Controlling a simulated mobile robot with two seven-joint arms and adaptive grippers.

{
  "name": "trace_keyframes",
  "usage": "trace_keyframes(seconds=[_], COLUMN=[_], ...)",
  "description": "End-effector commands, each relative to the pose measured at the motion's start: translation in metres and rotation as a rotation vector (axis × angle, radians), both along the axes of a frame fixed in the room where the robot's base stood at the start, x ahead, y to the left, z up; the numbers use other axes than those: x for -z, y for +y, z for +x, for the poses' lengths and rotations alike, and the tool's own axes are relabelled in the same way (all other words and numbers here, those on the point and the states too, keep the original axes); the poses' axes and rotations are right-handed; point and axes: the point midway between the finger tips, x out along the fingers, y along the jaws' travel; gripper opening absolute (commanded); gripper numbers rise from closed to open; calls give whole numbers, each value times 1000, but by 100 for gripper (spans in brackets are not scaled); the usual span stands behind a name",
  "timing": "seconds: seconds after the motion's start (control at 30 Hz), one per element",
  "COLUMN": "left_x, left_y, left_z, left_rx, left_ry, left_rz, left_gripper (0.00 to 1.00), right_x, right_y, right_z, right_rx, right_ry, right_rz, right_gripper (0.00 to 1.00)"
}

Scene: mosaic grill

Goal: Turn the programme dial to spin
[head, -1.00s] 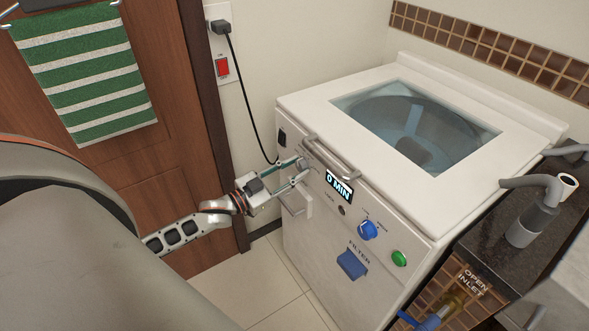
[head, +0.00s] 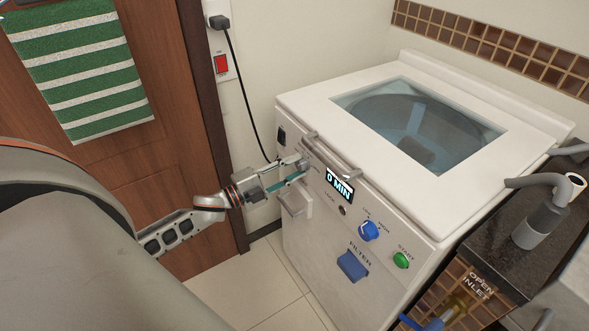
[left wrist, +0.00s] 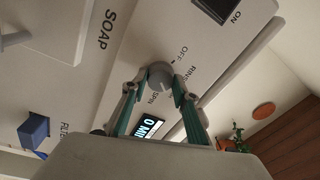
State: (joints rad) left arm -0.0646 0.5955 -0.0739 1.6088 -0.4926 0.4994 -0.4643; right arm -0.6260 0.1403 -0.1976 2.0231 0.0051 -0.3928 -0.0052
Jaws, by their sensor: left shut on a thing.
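The programme dial (left wrist: 160,75) is a round grey knob on the washer's front panel. The words OFF, RINSE and SPIN stand around it in the left wrist view. A small dark mark shows at its edge on the OFF side. My left gripper (left wrist: 156,92) is shut on the dial, one finger on each side. In the head view my left gripper (head: 302,170) reaches the panel from the left, and its fingers largely hide the dial. The white washer (head: 300,100) has a glass lid, and its display (head: 339,186) reads 0 MIN. My right gripper is not in view.
A metal handle bar (head: 332,158) runs just above the dial. The soap drawer (head: 295,203) sits below the gripper. A blue knob (head: 369,230), green START button (head: 401,260) and blue filter cover (head: 352,265) lie right.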

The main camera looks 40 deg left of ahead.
Motion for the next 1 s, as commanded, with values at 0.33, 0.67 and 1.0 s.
trace_keyframes(seconds=[0.33, 0.67, 1.0], left_x=[3, 2, 0], left_y=[0, 0, 0], left_z=[0, 0, 0], left_rx=[2, 2, 2], left_ry=[-120, -206, -244], left_rz=[294, 500, 591], left_gripper=[7, 7, 7], right_x=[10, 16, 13], right_y=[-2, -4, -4], right_z=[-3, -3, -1], right_rx=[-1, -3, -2], right_ry=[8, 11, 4], right_rz=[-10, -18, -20], right_gripper=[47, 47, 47])
